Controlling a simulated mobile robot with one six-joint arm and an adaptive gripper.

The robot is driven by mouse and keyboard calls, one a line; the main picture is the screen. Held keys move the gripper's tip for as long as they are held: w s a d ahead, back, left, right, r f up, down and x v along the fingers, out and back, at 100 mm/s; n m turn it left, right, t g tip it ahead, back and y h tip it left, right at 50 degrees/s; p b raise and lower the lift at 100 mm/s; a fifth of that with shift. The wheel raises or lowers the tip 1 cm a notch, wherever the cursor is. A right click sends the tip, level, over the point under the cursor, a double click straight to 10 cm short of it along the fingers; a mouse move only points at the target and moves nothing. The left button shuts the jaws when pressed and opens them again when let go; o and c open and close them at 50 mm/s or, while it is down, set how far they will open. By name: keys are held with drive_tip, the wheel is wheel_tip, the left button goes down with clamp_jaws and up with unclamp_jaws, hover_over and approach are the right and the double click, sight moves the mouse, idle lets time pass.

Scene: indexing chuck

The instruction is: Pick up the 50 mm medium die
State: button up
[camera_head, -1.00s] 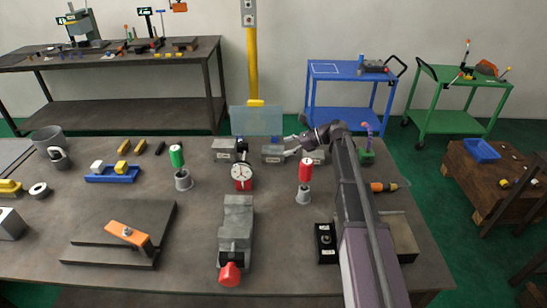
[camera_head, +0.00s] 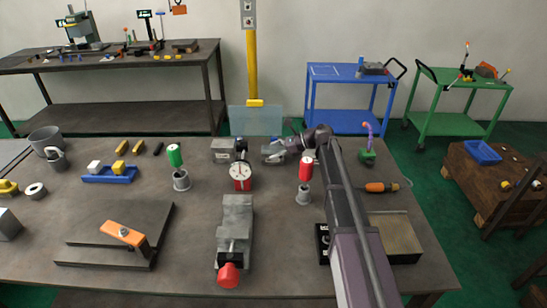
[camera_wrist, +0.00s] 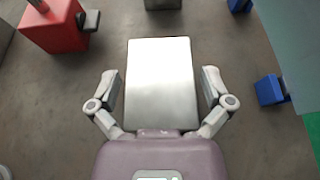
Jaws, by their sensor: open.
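A plain grey metal block (camera_wrist: 160,85) lies between the two fingers of my gripper (camera_wrist: 159,78) in the wrist view. It looks like the middle one of a row of grey blocks, probably the medium die; I read no size mark on it. My gripper is open, with a finger on either side of the block and a visible gap on each side.
A red-based dial gauge (camera_head: 241,176) stands close in front; its red base (camera_wrist: 50,25) is at upper left in the wrist view. A red-topped cylinder (camera_head: 305,170) stands near my arm. A clear panel (camera_head: 256,120) rises behind. A grey vise (camera_head: 236,225) is in front.

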sight(273, 149)
idle(0.4)
drive_tip(key=c, duration=1.2)
drive_tip(key=shift+o, duration=0.2)
drive_tip(key=shift+r, duration=0.2)
wheel_tip(273, 149, up, 10)
drive_tip(key=p, duration=1)
drive_tip(key=shift+f, duration=0.2)
